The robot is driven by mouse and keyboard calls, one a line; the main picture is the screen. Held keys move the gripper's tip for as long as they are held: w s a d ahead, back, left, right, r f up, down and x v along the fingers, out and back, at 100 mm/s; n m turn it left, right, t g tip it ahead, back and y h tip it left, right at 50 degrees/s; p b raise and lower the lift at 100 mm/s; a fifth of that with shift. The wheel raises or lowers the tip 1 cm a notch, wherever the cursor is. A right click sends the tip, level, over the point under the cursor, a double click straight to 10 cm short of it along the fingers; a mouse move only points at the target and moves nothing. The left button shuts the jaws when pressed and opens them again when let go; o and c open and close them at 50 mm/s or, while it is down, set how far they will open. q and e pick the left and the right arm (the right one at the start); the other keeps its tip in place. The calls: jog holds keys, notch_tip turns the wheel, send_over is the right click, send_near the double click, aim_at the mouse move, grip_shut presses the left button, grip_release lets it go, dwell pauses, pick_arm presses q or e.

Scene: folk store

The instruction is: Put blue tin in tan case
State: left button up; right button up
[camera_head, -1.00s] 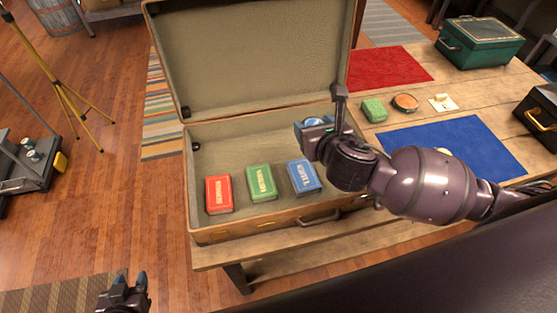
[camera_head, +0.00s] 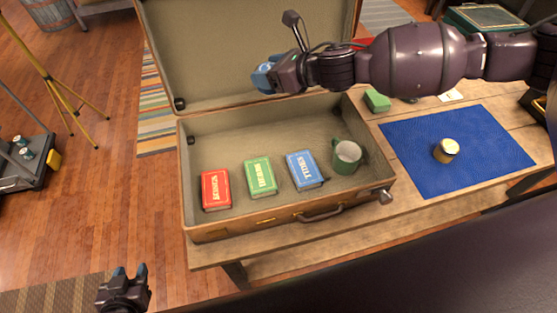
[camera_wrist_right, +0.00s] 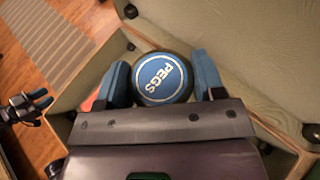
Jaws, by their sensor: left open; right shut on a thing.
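The open tan case (camera_head: 225,138) stands on the table, lid raised at the back. My right gripper (camera_head: 266,77) is above the case's back part, in front of the lid. It is shut on the blue tin (camera_wrist_right: 162,79), a round tin whose lid reads PEGS, held between blue fingertips in the right wrist view (camera_wrist_right: 160,82). In the head view the tin is mostly hidden by the gripper. My left gripper (camera_head: 129,273) is open and empty at the lower left, away from the case.
The case holds a red book (camera_head: 216,189), a green book (camera_head: 261,177), a blue book (camera_head: 305,170) and a green mug (camera_head: 346,157) along its front. Its back left floor is clear. A gold-lidded tin (camera_head: 446,150) stands on a blue mat (camera_head: 490,140) to the right.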

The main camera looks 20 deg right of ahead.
notch_tip(320, 180, down, 15)
jog(key=b, duration=0.2)
jog(key=shift+f+b, duration=0.2)
jog(key=shift+b, duration=0.1)
notch_tip(320, 180, down, 4)
jog(key=shift+f+b, duration=0.15)
jog(key=shift+b, duration=0.25)
jog(key=shift+f, duration=0.1)
pick_arm(q)
jog(key=f, duration=0.4)
jog(key=shift+s+f, duration=0.35)
jog(key=shift+s, duration=0.05)
pick_arm(e)
jog(key=shift+f, duration=0.1)
jog(key=o, duration=0.9)
jog(key=shift+o, duration=0.3)
pick_arm(q)
jog(key=shift+s+f, duration=0.1)
